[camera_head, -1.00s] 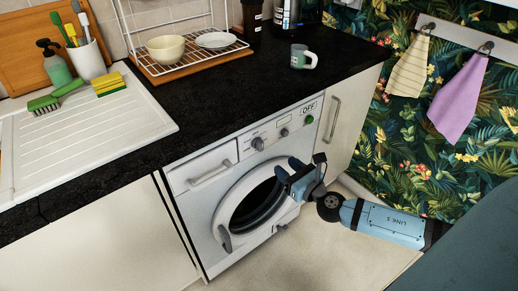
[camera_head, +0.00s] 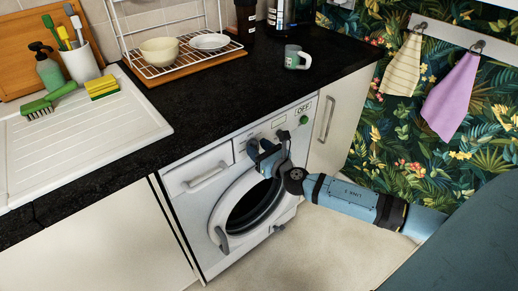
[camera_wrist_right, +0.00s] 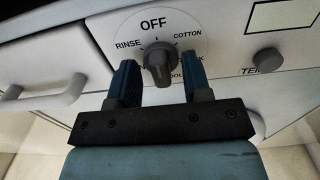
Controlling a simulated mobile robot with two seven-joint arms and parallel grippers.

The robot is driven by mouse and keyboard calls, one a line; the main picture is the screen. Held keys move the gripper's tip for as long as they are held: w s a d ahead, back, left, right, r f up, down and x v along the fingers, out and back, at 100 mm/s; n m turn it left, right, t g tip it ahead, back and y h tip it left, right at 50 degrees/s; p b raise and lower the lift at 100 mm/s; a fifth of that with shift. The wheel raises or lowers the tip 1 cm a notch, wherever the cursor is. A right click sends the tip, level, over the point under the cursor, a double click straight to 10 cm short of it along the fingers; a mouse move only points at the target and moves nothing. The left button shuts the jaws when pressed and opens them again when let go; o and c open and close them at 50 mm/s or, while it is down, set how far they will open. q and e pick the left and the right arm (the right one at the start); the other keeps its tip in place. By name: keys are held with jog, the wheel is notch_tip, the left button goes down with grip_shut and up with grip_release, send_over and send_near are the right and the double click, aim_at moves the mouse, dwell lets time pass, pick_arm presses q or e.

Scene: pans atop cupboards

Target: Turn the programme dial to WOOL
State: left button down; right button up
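The programme dial (camera_wrist_right: 160,66) is a dark grey knob on the washing machine's white panel. In the right wrist view its plate reads OFF at the top, RINSE at left and COTTON at right. The lower labels are partly covered; letters ending in "OOL" show below right of the knob. A short mark stands above the knob towards OFF; the knob's exact pointing is unclear. My right gripper (camera_head: 262,150) is open, its two blue fingers on either side of the dial; I cannot tell whether they touch it. In the head view it hides the dial. My left gripper is out of view.
The washing machine (camera_head: 222,158) has a detergent drawer handle (camera_wrist_right: 45,95) left of the dial and a TEMP knob (camera_wrist_right: 267,61) to its right. A green button (camera_head: 304,119) sits further right. The round door (camera_head: 217,206) is below my gripper. The black worktop (camera_head: 215,105) overhangs above.

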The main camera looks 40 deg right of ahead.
grip_shut()
